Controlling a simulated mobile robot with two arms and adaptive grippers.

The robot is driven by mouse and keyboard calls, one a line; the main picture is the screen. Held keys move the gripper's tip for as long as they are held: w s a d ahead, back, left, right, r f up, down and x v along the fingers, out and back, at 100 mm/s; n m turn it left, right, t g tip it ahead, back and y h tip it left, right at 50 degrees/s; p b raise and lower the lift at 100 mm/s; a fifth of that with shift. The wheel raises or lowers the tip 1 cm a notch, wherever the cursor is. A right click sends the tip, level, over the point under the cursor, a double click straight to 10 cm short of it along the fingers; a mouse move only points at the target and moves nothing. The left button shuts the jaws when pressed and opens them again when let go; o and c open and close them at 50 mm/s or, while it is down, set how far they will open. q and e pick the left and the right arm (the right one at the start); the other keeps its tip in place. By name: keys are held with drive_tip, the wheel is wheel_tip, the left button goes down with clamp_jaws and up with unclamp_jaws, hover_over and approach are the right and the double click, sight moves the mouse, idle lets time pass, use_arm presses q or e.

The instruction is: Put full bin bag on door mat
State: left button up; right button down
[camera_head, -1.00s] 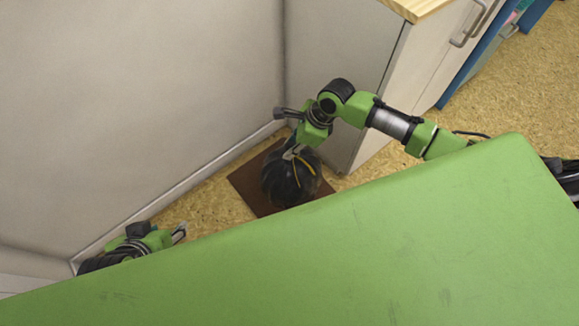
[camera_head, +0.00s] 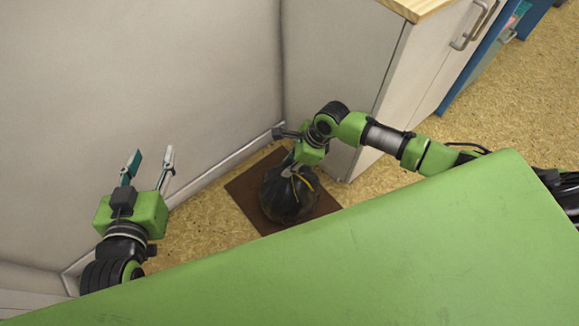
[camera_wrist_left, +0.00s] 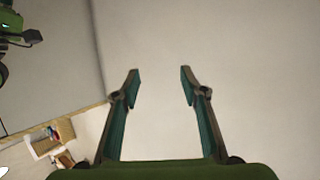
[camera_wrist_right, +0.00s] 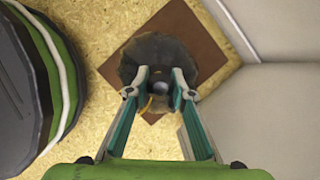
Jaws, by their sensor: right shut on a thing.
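The full bin bag (camera_head: 288,196) is black with a yellow tie and sits over the brown door mat (camera_head: 247,192) in the corner. I cannot tell if its base touches the mat. My right gripper (camera_head: 296,164) is at the bag's top, shut on it; the right wrist view also shows the bag (camera_wrist_right: 150,52) below the fingers and the mat (camera_wrist_right: 200,32) around it. My left gripper (camera_head: 153,168) is open and empty, raised near the wall left of the mat. Its spread fingers also show in the left wrist view (camera_wrist_left: 160,82).
A white cabinet (camera_head: 400,90) with a wooden top stands right of the mat. The wall (camera_head: 140,70) runs behind and left. My green body covers the front. Speckled floor (camera_head: 190,232) is free left of the mat.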

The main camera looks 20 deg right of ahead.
drive_tip(key=shift+w+a+f, duration=0.1)
drive_tip(key=shift+f, duration=0.25)
use_arm(q)
drive_tip(key=r, duration=0.1)
drive_tip(key=t, duration=0.1)
drive_tip(key=w+r, duration=0.1)
drive_tip(key=shift+d+r+h, duration=0.3)
use_arm(e)
drive_tip(key=shift+f, duration=0.1)
drive_tip(key=c, duration=1.8)
unclamp_jaws()
drive_tip(key=shift+f, duration=0.1)
use_arm(q)
drive_tip(key=shift+s+a+f, duration=0.1)
drive_tip(key=shift+f, duration=0.1)
